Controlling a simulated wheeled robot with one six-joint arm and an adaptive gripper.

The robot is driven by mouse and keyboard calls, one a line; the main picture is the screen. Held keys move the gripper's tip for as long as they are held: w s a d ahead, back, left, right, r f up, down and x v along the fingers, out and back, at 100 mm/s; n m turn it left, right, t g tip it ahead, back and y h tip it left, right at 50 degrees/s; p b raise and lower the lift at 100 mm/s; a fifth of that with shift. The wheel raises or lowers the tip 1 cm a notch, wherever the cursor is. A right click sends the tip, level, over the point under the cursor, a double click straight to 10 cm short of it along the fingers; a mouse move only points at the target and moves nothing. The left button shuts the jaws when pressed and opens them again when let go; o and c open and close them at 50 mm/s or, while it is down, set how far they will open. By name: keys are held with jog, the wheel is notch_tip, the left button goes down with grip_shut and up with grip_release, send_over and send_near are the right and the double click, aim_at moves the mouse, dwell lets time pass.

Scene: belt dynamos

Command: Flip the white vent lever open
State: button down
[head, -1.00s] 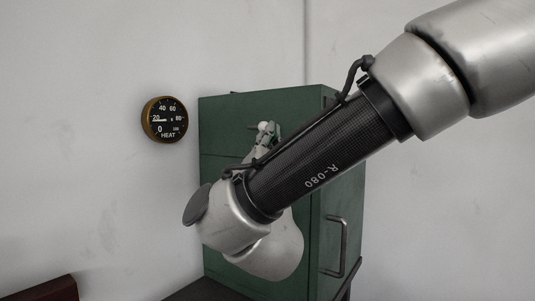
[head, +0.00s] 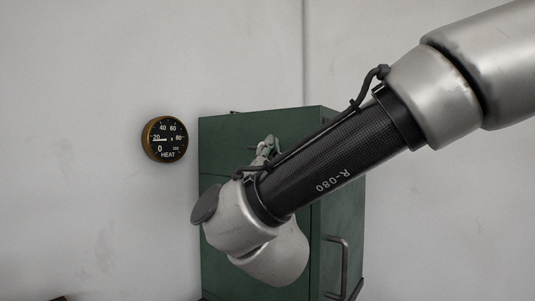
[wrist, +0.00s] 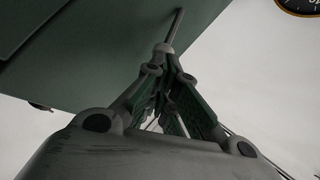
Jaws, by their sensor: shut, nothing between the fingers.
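The vent lever is a thin rod with a pale round knob (wrist: 164,48) on its end, standing off a green surface in the wrist view. In the head view I cannot make the lever out; my gripper covers that spot. My gripper (head: 270,144) is in front of the upper part of the green cabinet (head: 228,133). In the wrist view its fingers (wrist: 162,66) are shut and empty, with their tips close to the knob. I cannot tell whether they touch it.
A round HEAT gauge (head: 164,139) hangs on the wall left of the cabinet, its needle near 20. A cabinet handle (head: 343,268) is at the lower right. My arm crosses in front of the cabinet.

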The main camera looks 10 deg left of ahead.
jog(key=shift+r+n+g+y, duration=0.4)
jog(key=shift+r+n, duration=0.05)
jog(key=shift+n, duration=0.15)
jog(key=w+a+r+n+g+y, duration=0.1)
jog(key=a+r+n+g, duration=0.2)
jog(key=r+n+g, duration=0.2)
notch_tip(320, 180, up, 3)
jog(key=shift+w+a+f+n, duration=0.15)
jog(key=shift+w+a+n, duration=0.05)
jog(key=shift+n, duration=0.8)
